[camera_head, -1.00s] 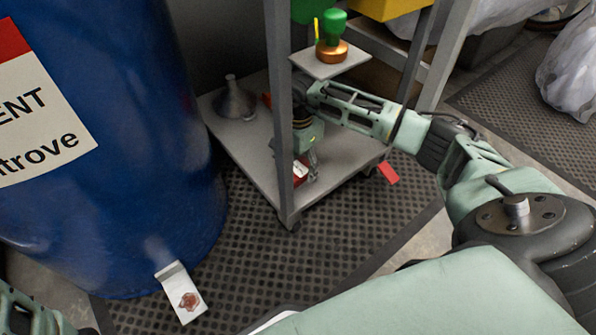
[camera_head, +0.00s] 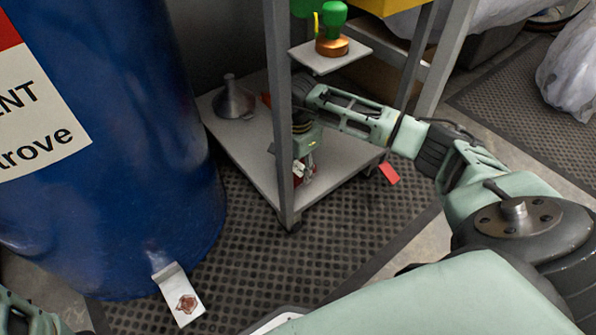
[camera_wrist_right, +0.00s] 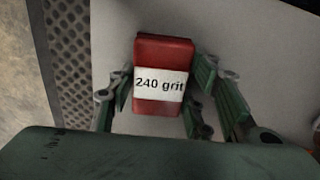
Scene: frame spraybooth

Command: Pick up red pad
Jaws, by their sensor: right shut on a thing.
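The red pad (camera_wrist_right: 163,55) carries a white label reading "240 grit". It shows in the right wrist view between the two green fingers of my right gripper (camera_wrist_right: 165,95), which is shut on it. In the head view the right gripper (camera_head: 304,170) is at the lower grey shelf of the cart, behind the front post, with a little of the red pad (camera_head: 298,174) in sight. The post hides part of the gripper. I cannot tell whether the pad touches the shelf. My left gripper is not in view; only a bit of the left arm shows at the lower left corner.
The cart's grey shelf (camera_head: 250,150) holds a metal funnel (camera_head: 233,101). A metal post (camera_head: 281,110) stands close beside my right gripper. A small upper plate (camera_head: 318,59) holds a green-and-copper item. A blue drum (camera_head: 120,170) stands left. A red tag (camera_head: 389,173) is near the shelf's right edge.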

